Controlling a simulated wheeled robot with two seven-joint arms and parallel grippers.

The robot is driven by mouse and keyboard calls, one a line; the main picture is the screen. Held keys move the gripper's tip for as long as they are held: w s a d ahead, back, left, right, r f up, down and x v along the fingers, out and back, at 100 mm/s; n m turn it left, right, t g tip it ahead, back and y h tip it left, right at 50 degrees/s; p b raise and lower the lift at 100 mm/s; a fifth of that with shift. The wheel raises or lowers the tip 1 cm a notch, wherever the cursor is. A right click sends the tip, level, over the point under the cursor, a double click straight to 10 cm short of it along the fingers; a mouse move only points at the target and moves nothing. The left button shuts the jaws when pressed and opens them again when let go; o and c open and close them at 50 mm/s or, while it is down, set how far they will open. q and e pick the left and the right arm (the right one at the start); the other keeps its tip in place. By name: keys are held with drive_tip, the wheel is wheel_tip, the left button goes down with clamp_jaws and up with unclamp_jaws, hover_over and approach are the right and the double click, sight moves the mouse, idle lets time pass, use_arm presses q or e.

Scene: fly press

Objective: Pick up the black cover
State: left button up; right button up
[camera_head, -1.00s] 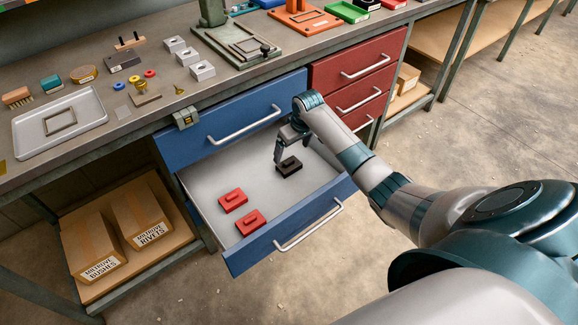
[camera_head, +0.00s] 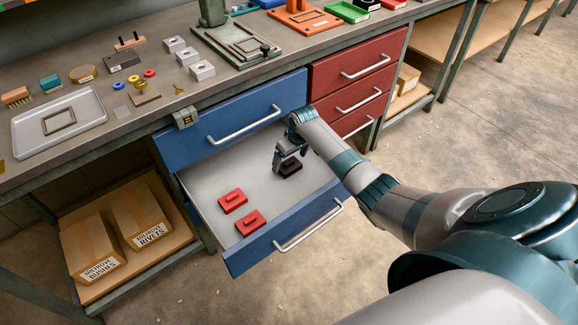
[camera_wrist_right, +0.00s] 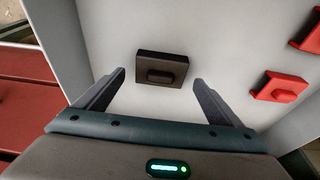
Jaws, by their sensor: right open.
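The black cover (camera_head: 291,167) lies flat in the open blue drawer (camera_head: 262,185), near its right end. It is a rectangular block with a raised grip on top. My right gripper (camera_head: 278,165) is inside the drawer space, at the left side of the cover in the head view. In the right wrist view the black cover (camera_wrist_right: 162,69) lies ahead of the fingertips and between their lines. My right gripper (camera_wrist_right: 158,78) is open, with a finger to each side and a gap to the cover. My left gripper is not in view.
Two red covers (camera_head: 233,201) (camera_head: 250,222) lie in the drawer's front left part. The drawer walls and the closed blue drawer (camera_head: 235,120) above border the space. A red drawer cabinet (camera_head: 358,80) stands to the right. The drawer floor between red and black covers is clear.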

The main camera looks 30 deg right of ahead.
drive_tip(key=shift+w+f, duration=0.15)
drive_tip(key=shift+f, duration=0.45)
drive_tip(key=shift+w+f, duration=0.15)
drive_tip(key=shift+f, duration=0.5)
drive_tip(key=c, duration=1.2)
drive_tip(key=shift+r, duration=0.4)
wheel_tip(320, 180, up, 3)
drive_tip(key=shift+r, duration=0.1)
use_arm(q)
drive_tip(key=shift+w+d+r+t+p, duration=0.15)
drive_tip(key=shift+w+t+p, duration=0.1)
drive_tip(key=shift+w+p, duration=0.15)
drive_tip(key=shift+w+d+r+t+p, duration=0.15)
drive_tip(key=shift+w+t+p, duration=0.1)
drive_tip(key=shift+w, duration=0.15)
use_arm(e)
drive_tip(key=shift+s+d+r, duration=0.4)
drive_tip(key=shift+s+r, duration=0.8)
drive_tip(key=shift+s, duration=0.7)
drive_tip(key=shift+s+d+r, duration=0.45)
drive_tip(key=shift+s+r, duration=0.7)
drive_tip(key=shift+s, duration=0.75)
drive_tip(key=shift+s+d+r, duration=0.4)
drive_tip(key=shift+s+r, duration=0.8)
drive_tip(key=shift+s, duration=0.7)
